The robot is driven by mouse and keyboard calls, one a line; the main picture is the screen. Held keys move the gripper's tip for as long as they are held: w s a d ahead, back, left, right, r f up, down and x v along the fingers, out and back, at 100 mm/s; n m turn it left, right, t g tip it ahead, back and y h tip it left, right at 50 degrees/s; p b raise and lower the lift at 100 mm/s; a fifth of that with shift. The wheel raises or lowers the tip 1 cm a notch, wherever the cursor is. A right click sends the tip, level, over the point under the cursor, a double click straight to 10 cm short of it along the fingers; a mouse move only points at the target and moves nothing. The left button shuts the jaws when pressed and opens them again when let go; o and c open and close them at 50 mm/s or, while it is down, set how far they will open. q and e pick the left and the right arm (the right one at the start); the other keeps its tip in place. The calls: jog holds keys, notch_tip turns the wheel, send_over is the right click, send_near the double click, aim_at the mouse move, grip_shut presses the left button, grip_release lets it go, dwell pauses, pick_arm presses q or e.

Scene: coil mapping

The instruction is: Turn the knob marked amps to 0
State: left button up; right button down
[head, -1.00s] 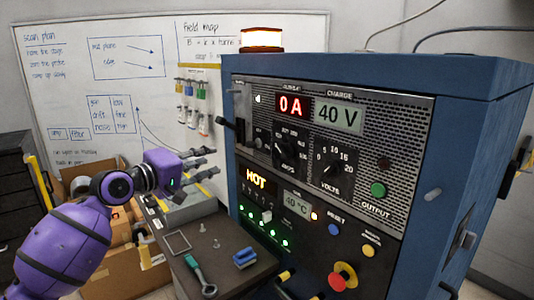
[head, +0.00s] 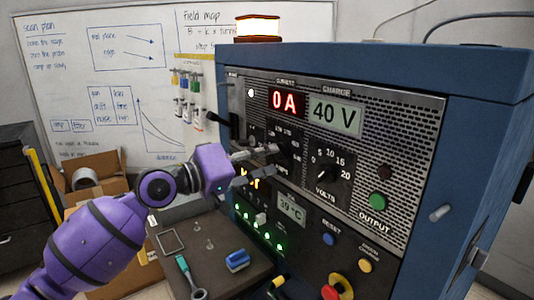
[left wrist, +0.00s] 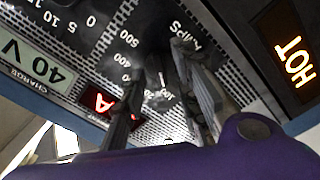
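The black amps knob (head: 285,156) is on the blue cabinet's front panel, left of the volts knob (head: 326,172), and is partly hidden by my fingers in the head view. In the left wrist view the amps knob (left wrist: 160,95) shows between my fingers, with scale numbers such as 600, 500 and 400 around it. My left gripper (head: 271,162) is open at the amps knob, its fingers (left wrist: 158,72) one on each side. I cannot tell whether they touch it. The current display (head: 286,102) reads 0 A. My right gripper is not in view.
The charge display (head: 335,116) reads 40 V. The HOT sign (left wrist: 295,62) is lit. A green output button (head: 376,200) and a red knob (head: 330,291) are on the panel. A dark bench (head: 215,262) with a blue-handled tool stands below my left arm.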

pick_arm(q)
jog(key=shift+w+d, duration=0.25)
jog(key=shift+d, duration=0.15)
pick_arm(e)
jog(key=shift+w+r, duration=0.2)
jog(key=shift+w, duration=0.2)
pick_arm(q)
grip_shut()
